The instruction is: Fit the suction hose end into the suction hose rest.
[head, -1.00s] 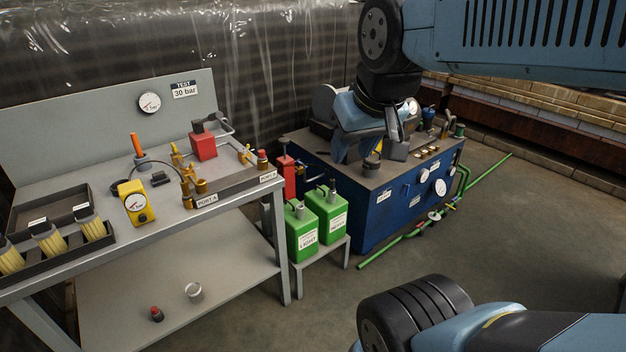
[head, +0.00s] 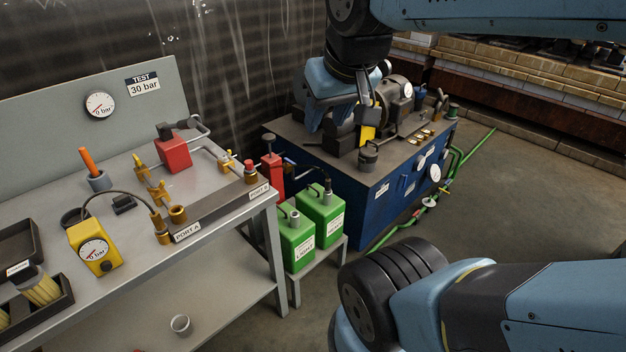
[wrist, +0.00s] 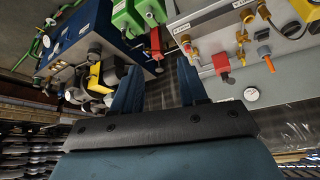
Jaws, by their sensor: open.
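My gripper (head: 341,115) hangs over the far left part of the blue power unit (head: 385,200), fingers apart. In the wrist view my gripper (wrist: 160,72) shows two blue fingers spread with nothing held between them. Two green cans (head: 297,240) stand on a low stand in front of the unit. A dark upright fitting (head: 327,185) sits on top of the right can; it may be the suction hose end, but I cannot tell. I cannot make out the suction hose rest for certain. A yellow part (head: 367,133) shows on the unit, close beside a finger in the head view.
A grey test bench (head: 215,215) stands at left with brass ports, a red block (head: 173,153) and a yellow gauge (head: 95,248). A red hand pump (head: 271,175) stands between bench and unit. A green pipe (head: 478,148) runs along the floor at right. Open floor lies at right.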

